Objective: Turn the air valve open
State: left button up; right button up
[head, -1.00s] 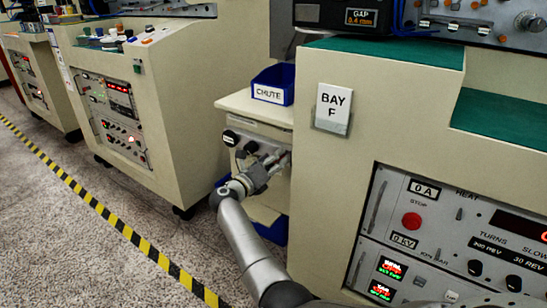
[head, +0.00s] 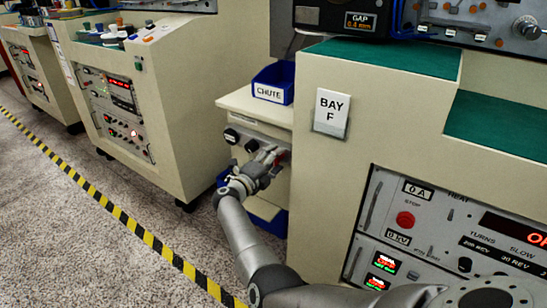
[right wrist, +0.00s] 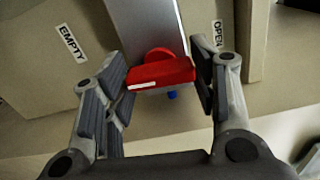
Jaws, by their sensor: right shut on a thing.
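The red valve handle (right wrist: 160,73) sits on the cabinet front below a grey metal strip, in the right wrist view. It lies nearly crosswise, its right end slightly higher, with a white mark on its left part. A sign reading OPEN (right wrist: 217,34) is to its right and one reading EMPTY (right wrist: 73,42) to its left. My right gripper (right wrist: 157,82) is shut on the handle, one finger at each end. My left gripper is not in view.
Black knobs (head: 231,136) sit on the small cabinet front left of the gripper. A blue CHUTE bin (head: 272,84) stands on its top. The BAY F machine (head: 310,170) stands close on the right. Speckled floor (head: 130,185) is open to the left.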

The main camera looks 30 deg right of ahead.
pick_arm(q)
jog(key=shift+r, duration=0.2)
pick_arm(e)
jog(key=shift+n, duration=0.3)
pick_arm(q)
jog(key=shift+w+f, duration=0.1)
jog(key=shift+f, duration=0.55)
pick_arm(e)
jog(key=shift+n, duration=0.3)
jog(key=o, duration=1)
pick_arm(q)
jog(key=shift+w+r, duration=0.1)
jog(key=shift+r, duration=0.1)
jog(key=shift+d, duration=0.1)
